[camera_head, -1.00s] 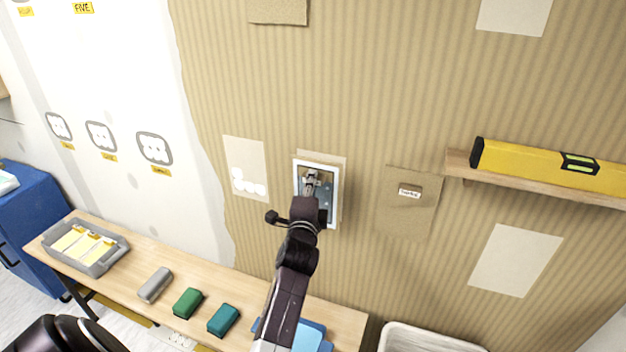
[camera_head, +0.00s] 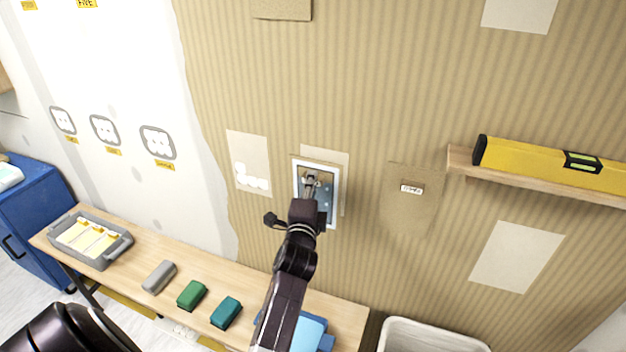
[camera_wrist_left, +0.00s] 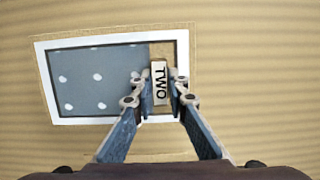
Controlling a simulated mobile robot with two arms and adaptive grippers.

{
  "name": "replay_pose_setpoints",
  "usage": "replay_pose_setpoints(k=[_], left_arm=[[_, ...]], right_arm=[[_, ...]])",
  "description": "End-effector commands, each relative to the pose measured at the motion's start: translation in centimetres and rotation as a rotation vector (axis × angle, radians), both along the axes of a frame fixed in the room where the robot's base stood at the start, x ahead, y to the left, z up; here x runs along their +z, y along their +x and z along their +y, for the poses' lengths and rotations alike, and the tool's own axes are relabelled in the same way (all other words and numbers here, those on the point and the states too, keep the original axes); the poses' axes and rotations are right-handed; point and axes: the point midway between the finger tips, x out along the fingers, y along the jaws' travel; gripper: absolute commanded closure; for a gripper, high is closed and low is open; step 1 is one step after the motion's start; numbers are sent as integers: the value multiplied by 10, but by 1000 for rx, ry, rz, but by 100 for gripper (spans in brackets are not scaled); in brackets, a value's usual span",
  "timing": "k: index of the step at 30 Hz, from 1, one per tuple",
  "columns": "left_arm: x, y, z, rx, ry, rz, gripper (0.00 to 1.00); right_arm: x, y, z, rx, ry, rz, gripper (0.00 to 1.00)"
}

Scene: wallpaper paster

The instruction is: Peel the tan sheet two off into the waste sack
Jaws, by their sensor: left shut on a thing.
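My left gripper (camera_head: 310,182) is at the wall, its fingers closed around the label marked TWO (camera_wrist_left: 160,82) in the left wrist view. The label is on a small tan area inside a white-bordered grey-blue panel with white dots (camera_wrist_left: 90,75). A thin tan margin of sheet two (camera_wrist_left: 192,50) shows around the border. In the head view the bordered panel (camera_head: 327,205) overlaps a pale patch (camera_head: 335,155) on the wall behind. The gripper hides part of the panel. A white-rimmed open container (camera_head: 440,330), possibly the waste sack, stands at the bottom right.
A tan sheet with a label (camera_head: 412,212) is to the right. A yellow level (camera_head: 540,162) lies on a wooden shelf (camera_head: 545,187). Below, a bench (camera_head: 145,250) holds a grey tray (camera_head: 118,250) and grey, green and teal blocks.

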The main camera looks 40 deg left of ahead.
Motion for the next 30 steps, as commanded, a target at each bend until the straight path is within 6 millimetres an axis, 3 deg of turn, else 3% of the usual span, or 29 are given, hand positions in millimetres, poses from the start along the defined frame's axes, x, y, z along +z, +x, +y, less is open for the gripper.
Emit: replay_pose_setpoints(k=[19,30], left_arm=[[1,-51,-12,0,1,0,100],[1,-58,-14,0,0,-1,100]], right_arm=[[16,0,0,0,0,-1,60],[16,0,0,0,0,-1,60]])
